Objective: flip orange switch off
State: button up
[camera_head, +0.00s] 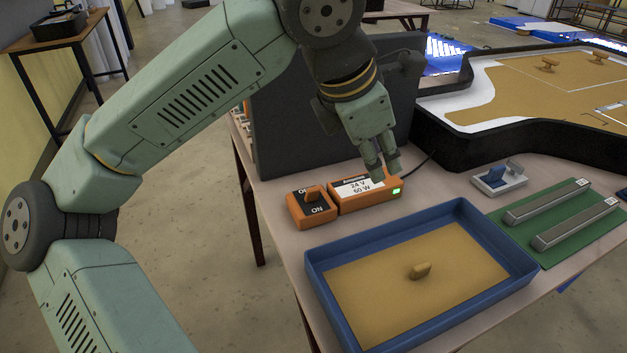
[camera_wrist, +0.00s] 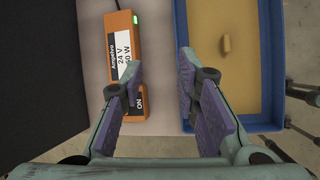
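The orange switch box (camera_head: 311,207) sits on the table, with an orange rocker (camera_head: 312,193) on its dark plate. The ON label shows on the near side, and the other label is partly hidden by the rocker. The rocker's exact tilt is hard to tell. In the wrist view the switch box (camera_wrist: 139,106) is partly covered by my left finger. My gripper (camera_head: 383,174) is above the orange 24 V 60 W power supply (camera_head: 366,200), right of the switch. The wrist view shows my gripper (camera_wrist: 160,66) open and empty, its fingers wide apart.
The power supply's green light (camera_head: 397,190) is lit. A blue tray (camera_head: 327,297) with a small tan piece (camera_head: 420,270) stands in front. A dark upright panel (camera_head: 285,120) is behind the switch. A blue-lever device (camera_head: 498,178) and green board (camera_head: 558,238) lie right.

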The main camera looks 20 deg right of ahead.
aim_at(314, 189)
jog(key=w+a+f+n+t+y, duration=0.2)
jog(key=w+a+f+y, duration=0.1)
jog(key=w+a+y, duration=0.25)
jog(key=x, duration=1)
jog(key=shift+w+f+p, duration=0.25)
jog(key=shift+w+p, duration=0.1)
jog(key=shift+w, duration=0.05)
jog(key=shift+c, duration=0.5)
grip_shut()
